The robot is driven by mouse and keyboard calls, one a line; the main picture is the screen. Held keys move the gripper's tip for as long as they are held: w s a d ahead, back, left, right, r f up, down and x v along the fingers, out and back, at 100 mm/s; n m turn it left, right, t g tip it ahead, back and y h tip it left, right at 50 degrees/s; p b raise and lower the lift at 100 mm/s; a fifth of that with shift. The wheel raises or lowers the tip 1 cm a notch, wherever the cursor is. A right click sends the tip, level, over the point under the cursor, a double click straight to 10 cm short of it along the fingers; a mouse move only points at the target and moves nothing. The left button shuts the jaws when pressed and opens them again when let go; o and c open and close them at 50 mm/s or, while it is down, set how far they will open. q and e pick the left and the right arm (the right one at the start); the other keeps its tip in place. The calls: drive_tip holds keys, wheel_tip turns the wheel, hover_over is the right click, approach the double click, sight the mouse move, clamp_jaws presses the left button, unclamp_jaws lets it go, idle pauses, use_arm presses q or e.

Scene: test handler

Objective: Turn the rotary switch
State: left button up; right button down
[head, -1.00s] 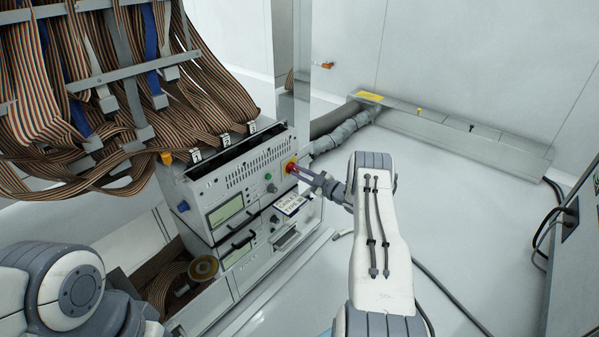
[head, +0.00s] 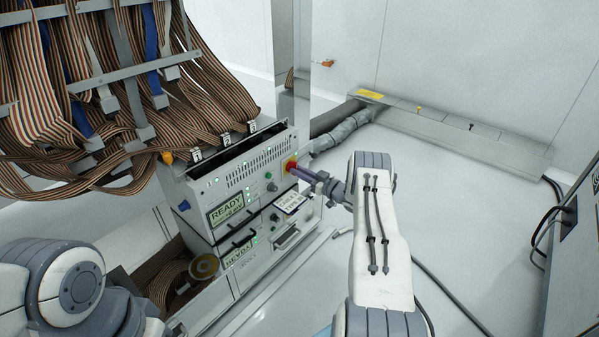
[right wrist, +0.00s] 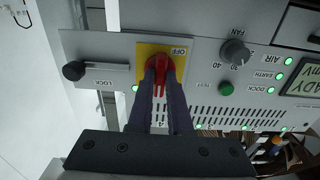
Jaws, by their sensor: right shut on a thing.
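The red rotary switch (right wrist: 157,72) sits on a yellow plate (right wrist: 178,60) marked OFF on the instrument's front panel. In the head view the red switch (head: 290,165) shows at the panel's right end, partly behind my fingers. My right gripper (head: 296,171) reaches it from the right. In the right wrist view its two fingers (right wrist: 160,85) are shut on the red handle, one on each side. Of my left arm only white and grey links show at the lower left of the head view; its gripper is out of view.
The instrument's display (head: 227,211) reads READY, and several green lamps are lit. A black LOCK knob (right wrist: 73,71), a FAN knob (right wrist: 235,51) and a green TEST button (right wrist: 226,88) are near the switch. Striped ribbon cables (head: 60,100) hang at the upper left.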

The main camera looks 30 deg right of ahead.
idle(0.4)
drive_tip(key=c, duration=0.8)
unclamp_jaws()
drive_tip(key=shift+d, duration=0.1)
drive_tip(key=shift+c, duration=0.2)
drive_tip(key=p+v, duration=0.4)
drive_tip(key=v, duration=0.6)
drive_tip(key=shift+s+p, duration=0.25)
drive_tip(key=shift+p, duration=0.05)
drive_tip(key=shift+d, duration=0.1)
